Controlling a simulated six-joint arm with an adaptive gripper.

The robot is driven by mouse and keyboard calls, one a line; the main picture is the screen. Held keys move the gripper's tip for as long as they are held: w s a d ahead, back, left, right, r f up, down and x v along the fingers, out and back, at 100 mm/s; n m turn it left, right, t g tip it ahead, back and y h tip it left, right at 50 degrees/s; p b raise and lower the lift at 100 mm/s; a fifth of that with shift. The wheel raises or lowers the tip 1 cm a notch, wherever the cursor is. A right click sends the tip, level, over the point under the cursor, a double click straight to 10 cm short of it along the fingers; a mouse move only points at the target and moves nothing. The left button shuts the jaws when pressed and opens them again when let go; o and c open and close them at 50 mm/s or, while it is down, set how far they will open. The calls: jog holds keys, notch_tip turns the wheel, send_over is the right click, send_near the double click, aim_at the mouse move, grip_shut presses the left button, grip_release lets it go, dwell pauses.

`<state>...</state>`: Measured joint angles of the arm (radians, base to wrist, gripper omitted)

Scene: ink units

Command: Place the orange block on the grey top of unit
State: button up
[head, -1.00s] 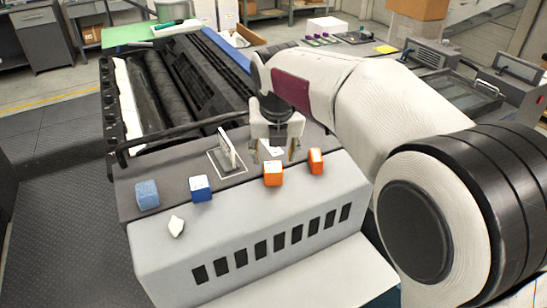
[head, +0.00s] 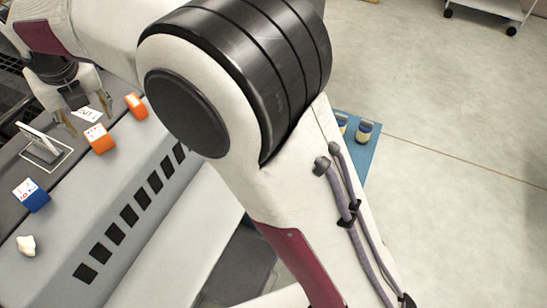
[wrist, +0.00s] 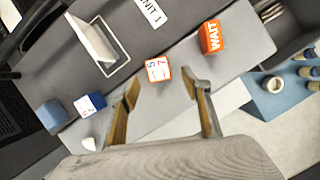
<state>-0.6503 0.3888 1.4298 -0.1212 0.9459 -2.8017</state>
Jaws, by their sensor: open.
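Two orange blocks stand on the grey top of the unit (head: 65,168). One orange block (head: 99,138) has a white face with figures, and it lies just beyond my fingertips in the wrist view (wrist: 159,69). The other orange block (head: 137,105) shows the word WAIT in the wrist view (wrist: 211,37), further right. My gripper (head: 87,117) is open and empty, its fingers (wrist: 163,88) spread apart. It points down over the unit near the white-faced block, with no contact visible.
A blue block (head: 32,197), a light blue block (wrist: 52,117) and a white lump (head: 27,245) are to the left. A small upright stand (head: 40,148) sits in an outlined square. A "UNIT 1" card (wrist: 150,12) lies behind. A blue surface (wrist: 285,110) holds jars at right.

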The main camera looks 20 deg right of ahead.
jog(key=s+d+r+m, duration=0.3)
jog(key=s+d+m, duration=0.2)
jog(key=d+m, duration=0.5)
jog(key=s+d+r+m, duration=0.3)
jog(key=s+d+m, duration=0.2)
jog(key=d+m, duration=0.55)
jog(key=s+d+f+m+h, duration=0.1)
jog(key=s+d+f+m, duration=0.2)
jog(key=s+d+m, duration=0.4)
jog(key=s+d+f+m+t, duration=0.1)
jog(key=s+d+f+m, duration=0.2)
jog(key=s+d+m, duration=0.5)
jog(key=s+m, duration=0.3)
jog(key=m, duration=0.1)
jog(key=shift+s+m+h, duration=0.25)
jog(key=shift+m+h, duration=0.1)
jog(key=shift+h, duration=0.05)
